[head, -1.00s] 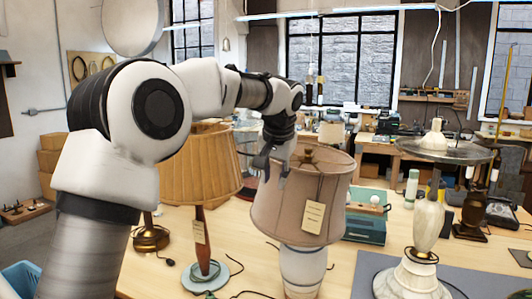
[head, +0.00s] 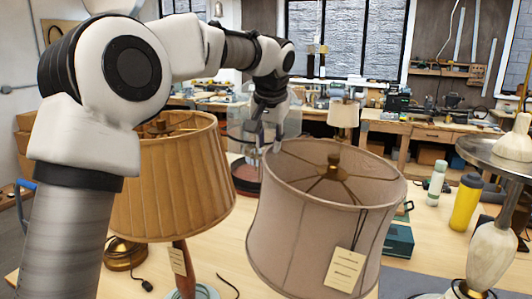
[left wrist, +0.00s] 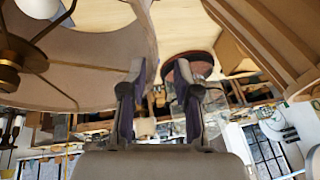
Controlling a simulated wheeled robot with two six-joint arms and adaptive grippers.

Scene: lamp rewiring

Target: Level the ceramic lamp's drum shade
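The ceramic lamp's drum shade (head: 300,225) is greyish-pink fabric with a hanging paper tag, and stands in the front middle of the head view. Its top rim slopes down to the right in the picture. A brass finial and spider (head: 334,160) show inside. The ceramic body is out of frame below. My left gripper (head: 268,145) points down at the shade's far-left rim. In the left wrist view its two fingers (left wrist: 160,88) are apart, with the shade wall (left wrist: 95,55) close to one finger. I cannot tell whether they touch. My right gripper is not in view.
A pleated tan-shaded lamp (head: 175,185) stands close on the left, under my left arm. A yellow bottle (head: 465,202), a pale green bottle (head: 436,182) and a marble-like lamp with a dark disc (head: 500,158) stand to the right. A teal box (head: 398,241) sits behind the shade.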

